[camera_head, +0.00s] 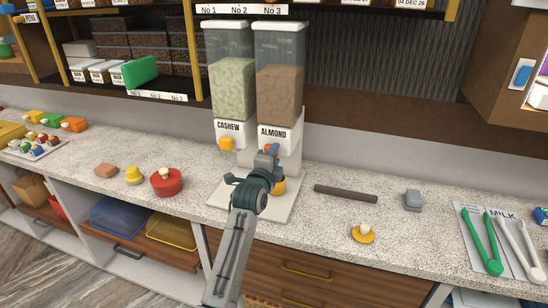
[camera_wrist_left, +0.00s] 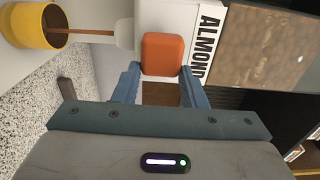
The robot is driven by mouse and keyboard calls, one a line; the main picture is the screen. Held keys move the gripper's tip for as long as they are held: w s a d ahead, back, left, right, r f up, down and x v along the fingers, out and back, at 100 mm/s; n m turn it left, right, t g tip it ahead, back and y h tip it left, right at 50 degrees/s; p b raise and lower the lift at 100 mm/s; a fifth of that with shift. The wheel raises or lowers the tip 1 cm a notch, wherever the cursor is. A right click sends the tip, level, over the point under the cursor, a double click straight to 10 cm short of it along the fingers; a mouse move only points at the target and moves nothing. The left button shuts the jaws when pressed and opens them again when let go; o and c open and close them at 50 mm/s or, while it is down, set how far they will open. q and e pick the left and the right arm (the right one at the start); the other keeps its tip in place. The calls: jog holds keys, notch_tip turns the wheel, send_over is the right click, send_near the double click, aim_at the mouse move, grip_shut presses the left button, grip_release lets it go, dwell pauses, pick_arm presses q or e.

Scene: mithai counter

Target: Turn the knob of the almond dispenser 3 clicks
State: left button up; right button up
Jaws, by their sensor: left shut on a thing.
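The almond dispenser (camera_head: 278,88) stands at the back of the counter, with brown contents and an ALMOND label. It stands right of the cashew dispenser (camera_head: 232,88). The almond knob is orange and mostly hidden behind my gripper in the head view; it shows clearly in the left wrist view (camera_wrist_left: 161,54). My left gripper (camera_head: 268,152) is at the knob, its two blue fingers on either side of it and shut on it. A yellow cup (camera_head: 279,186) stands below the almond spout, partly hidden by my wrist. My right gripper is not in view.
The cashew knob (camera_head: 227,144) is close on the left. Both dispensers stand on a pale base plate (camera_head: 283,213). A dark bar (camera_head: 346,193) lies to the right. A red pot (camera_head: 166,182) stands to the left. The counter front right of the base is mostly clear.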

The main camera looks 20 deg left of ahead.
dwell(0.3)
pick_arm(q)
jog(key=o, duration=1)
jog(key=s+b, duration=0.3)
jog(key=s, duration=0.7)
jog(key=shift+s+a, duration=0.15)
jog(key=shift+s, duration=0.25)
